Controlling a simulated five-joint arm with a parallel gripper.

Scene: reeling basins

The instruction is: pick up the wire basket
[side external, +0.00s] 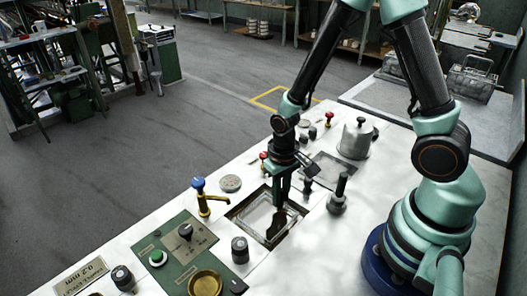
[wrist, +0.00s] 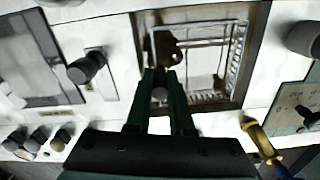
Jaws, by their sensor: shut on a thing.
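The wire basket (wrist: 205,42) is a pale wire frame with a finer grid along its right side in the wrist view. It also shows in the side view (side external: 256,214), in a sunken rectangular basin (side external: 236,216). My gripper (side external: 281,203) reaches down at the basin's right side, with its green fingers close together. In the wrist view my gripper (wrist: 162,76) is shut at the basket's left edge, where a dark brown tab (wrist: 164,47) stands. The exact contact is hidden by the fingers. I cannot tell whether the basket is clear of the basin floor.
A brass tap with a blue knob (side external: 200,190) stands left of the basin. A dark-handled post (side external: 340,190) is close on its right. A green control panel (side external: 178,250) lies in front.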

